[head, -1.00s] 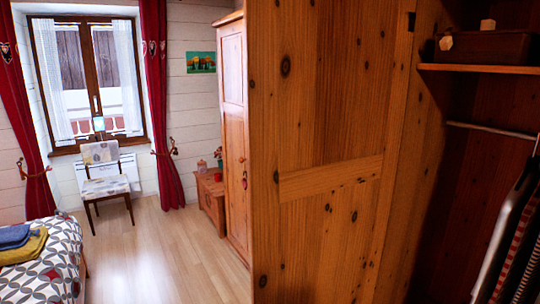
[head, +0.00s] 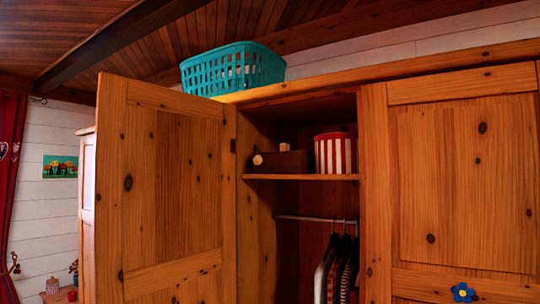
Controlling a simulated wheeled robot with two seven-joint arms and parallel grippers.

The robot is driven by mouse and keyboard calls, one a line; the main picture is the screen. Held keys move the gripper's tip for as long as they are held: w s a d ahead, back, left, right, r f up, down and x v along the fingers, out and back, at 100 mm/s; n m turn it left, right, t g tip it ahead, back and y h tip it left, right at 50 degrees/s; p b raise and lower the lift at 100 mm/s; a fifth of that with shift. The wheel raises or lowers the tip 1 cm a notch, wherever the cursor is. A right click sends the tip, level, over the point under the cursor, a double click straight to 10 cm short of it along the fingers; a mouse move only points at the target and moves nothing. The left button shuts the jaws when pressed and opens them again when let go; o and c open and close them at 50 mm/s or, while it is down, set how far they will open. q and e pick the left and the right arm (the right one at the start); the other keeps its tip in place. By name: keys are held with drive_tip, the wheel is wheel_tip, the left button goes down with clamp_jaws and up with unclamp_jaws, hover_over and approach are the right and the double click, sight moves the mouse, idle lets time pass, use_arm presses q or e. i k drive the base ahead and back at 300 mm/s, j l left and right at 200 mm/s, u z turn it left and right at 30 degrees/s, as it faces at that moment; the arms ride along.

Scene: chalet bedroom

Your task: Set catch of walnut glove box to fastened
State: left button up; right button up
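A dark brown wooden box (head: 281,163), which looks like the walnut glove box, sits on the upper shelf inside the open wardrobe in the head view. A small pale block rests on its top, and a pale round thing shows at its left end. The catch is too small and shadowed to make out. Neither of my grippers is in view.
The shelf (head: 300,177) also holds a red-and-white striped round box (head: 336,152). The open left door (head: 158,190) stands out at the left; the right door (head: 465,180) is closed. A teal basket (head: 232,70) sits on top. Clothes (head: 338,268) hang below.

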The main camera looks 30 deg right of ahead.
sight(258, 160)
drive_tip(key=z, duration=1.55)
drive_tip(key=i+j+z, duration=0.1)
drive_tip(key=j+z, duration=0.95)
drive_tip(key=j, duration=0.2)
